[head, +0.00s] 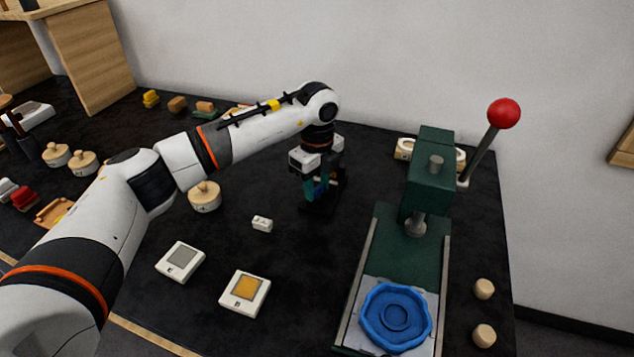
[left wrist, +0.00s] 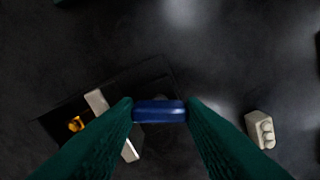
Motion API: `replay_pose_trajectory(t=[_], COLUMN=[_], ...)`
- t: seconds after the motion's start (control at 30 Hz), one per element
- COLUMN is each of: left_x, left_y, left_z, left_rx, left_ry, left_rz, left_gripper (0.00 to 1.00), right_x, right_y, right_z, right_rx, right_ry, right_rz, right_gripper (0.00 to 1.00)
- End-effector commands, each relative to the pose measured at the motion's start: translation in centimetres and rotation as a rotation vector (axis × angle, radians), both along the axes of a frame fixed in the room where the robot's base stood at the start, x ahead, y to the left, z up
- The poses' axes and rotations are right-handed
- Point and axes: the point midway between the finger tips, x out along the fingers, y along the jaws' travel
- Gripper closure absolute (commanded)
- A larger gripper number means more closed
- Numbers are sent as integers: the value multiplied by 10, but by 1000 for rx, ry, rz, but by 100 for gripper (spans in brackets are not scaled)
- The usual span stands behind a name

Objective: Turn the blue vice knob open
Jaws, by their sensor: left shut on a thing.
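The blue vice knob (left wrist: 160,111) shows in the left wrist view as a short blue bar between the two green fingertips. My left gripper (left wrist: 160,112) is shut on it, with a finger on each side. Below it is the dark vice (left wrist: 58,122), with pale jaw pieces and a small gold-coloured part. In the head view my left gripper (head: 318,190) points down over the vice, whose dark base (head: 318,208) is mostly hidden by it. I cannot tell how far the vice jaws are apart. My right gripper is not in view.
A green press (head: 425,250) with a red-knobbed lever and a blue dish (head: 396,316) stands to the right. A small white block (head: 262,224) and two pale square devices (head: 181,261) (head: 245,292) lie in front. A wooden knobbed weight (head: 204,197) is left of the gripper.

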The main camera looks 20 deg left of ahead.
Motion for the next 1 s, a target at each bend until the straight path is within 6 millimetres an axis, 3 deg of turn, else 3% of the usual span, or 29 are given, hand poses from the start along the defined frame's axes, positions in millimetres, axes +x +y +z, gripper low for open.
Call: replay_pose_trajectory(t=[0.5, 0.53, 0.63, 1.0], left_x=[1, 1, 1, 1], left_y=[1, 1, 1, -1], left_z=[2, 2, 2, 0], left_rx=[1, 1, 1, -1], left_ry=[-6, -6, -6, -3], left_rz=[22, 22, 21, 19], left_gripper=[86, 60, 44, 42], right_x=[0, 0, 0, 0], right_y=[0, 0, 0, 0], right_z=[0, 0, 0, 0], right_rx=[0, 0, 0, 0], right_ry=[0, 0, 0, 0], right_rz=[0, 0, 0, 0], right_gripper=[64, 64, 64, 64])
